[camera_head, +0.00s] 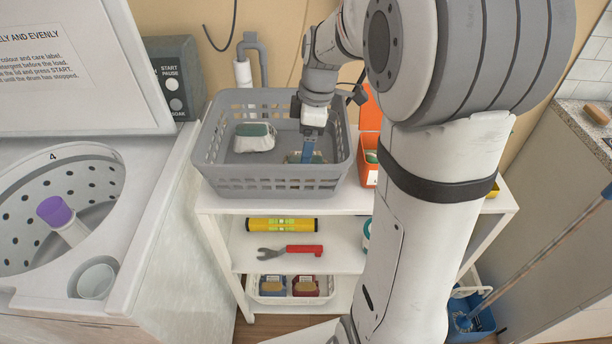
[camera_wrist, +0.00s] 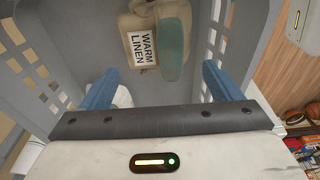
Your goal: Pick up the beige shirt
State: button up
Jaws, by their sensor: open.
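The beige shirt (camera_wrist: 140,25) shows at the top of the wrist view as a folded bundle with a "WARM LINEN" label and a grey-green piece along its right side. It lies on the floor of a grey laundry basket (camera_head: 270,187). In the head view only a small part of a beige and teal bundle (camera_head: 318,158) shows around my fingers. My gripper (camera_wrist: 158,82) points down into the basket with its blue fingers apart and nothing between them. The shirt lies just beyond the fingertips in the wrist view. My gripper (camera_head: 308,150) partly hides it in the head view.
A white bundle with a green top (camera_head: 254,140) lies at the basket's left. The slotted basket walls stand close around my fingers. An orange bin (camera_head: 369,125) stands right of the basket on the white shelf (camera_head: 225,203). A washing machine (camera_head: 150,170) stands left.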

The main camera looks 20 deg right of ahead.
jog(key=f, duration=0.7)
jog(key=shift+w+a+f, duration=0.2)
jog(key=shift+a+f, duration=0.05)
jog(key=shift+f, duration=0.05)
jog(key=shift+c, duration=0.4)
jog(key=c, duration=0.8)
